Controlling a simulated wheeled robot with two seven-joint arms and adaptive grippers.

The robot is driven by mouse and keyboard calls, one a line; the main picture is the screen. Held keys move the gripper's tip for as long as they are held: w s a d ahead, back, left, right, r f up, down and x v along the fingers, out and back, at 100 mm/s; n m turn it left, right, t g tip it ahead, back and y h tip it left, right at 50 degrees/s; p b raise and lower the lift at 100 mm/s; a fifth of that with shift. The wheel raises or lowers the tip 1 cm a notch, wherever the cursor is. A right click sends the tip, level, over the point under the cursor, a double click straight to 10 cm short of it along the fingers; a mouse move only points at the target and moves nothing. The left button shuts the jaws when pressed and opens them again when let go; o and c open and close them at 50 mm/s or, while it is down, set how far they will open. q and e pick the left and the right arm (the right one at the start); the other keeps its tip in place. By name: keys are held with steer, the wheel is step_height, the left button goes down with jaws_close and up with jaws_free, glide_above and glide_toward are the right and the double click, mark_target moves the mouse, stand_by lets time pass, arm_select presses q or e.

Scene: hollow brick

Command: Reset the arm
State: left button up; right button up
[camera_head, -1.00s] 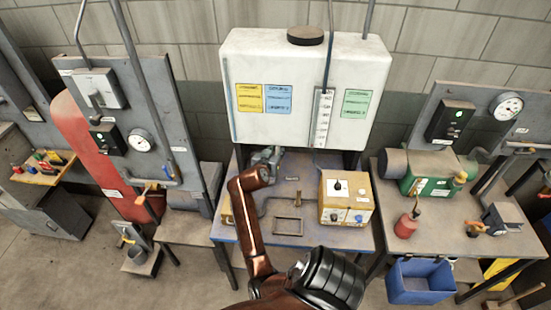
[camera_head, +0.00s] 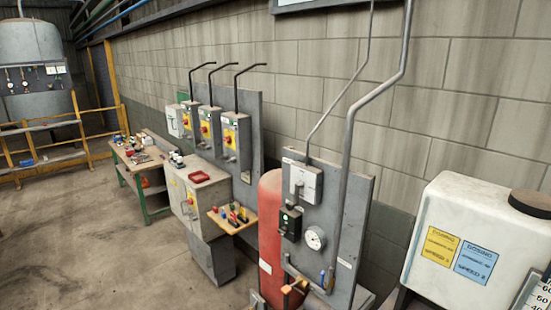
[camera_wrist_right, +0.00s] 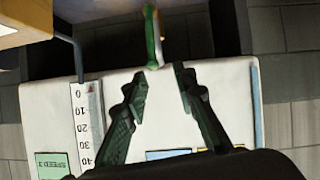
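Neither of my arms shows in the head view. In the right wrist view my right gripper (camera_wrist_right: 162,78) has its two dark fingers apart, with nothing held between them. In the head view the white tank (camera_head: 440,275) is at the right edge, with yellow and blue labels. My left gripper is in no view.
In the head view, a grey panel (camera_head: 345,215) with a gauge stands beside a red cylinder (camera_head: 270,240). Switch boxes (camera_head: 235,140), a workbench (camera_head: 140,160) and a yellow railing (camera_head: 108,125) lie further left. The floor (camera_head: 90,250) at lower left is clear.

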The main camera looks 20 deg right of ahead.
steer(key=s+a+f+n+y, duration=0.35)
steer(key=s+a+f, duration=0.25)
steer(key=a, duration=0.5)
steer(key=s+a+f+n+g+y, duration=0.1)
steer(key=s+a+f+n+y, duration=0.3)
steer(key=a, duration=0.7)
steer(key=s+a+f+n+y, duration=0.35)
steer(key=s+a+f, duration=0.35)
steer(key=a, duration=0.3)
step_height(320, 180, down, 34)
steer(key=s+a+n+g+b, duration=0.1)
steer(key=s+a+g+b, duration=0.1)
steer(key=b, duration=0.2)
arm_select(q)
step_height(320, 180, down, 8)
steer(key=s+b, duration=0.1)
steer(key=b, duration=0.3)
arm_select(e)
steer(key=s+f+n+g, duration=0.1)
steer(key=s+f, duration=1.8)
steer(key=f, duration=0.2)
steer(key=shift+d+f, duration=0.2)
steer(key=shift+f, duration=0.2)
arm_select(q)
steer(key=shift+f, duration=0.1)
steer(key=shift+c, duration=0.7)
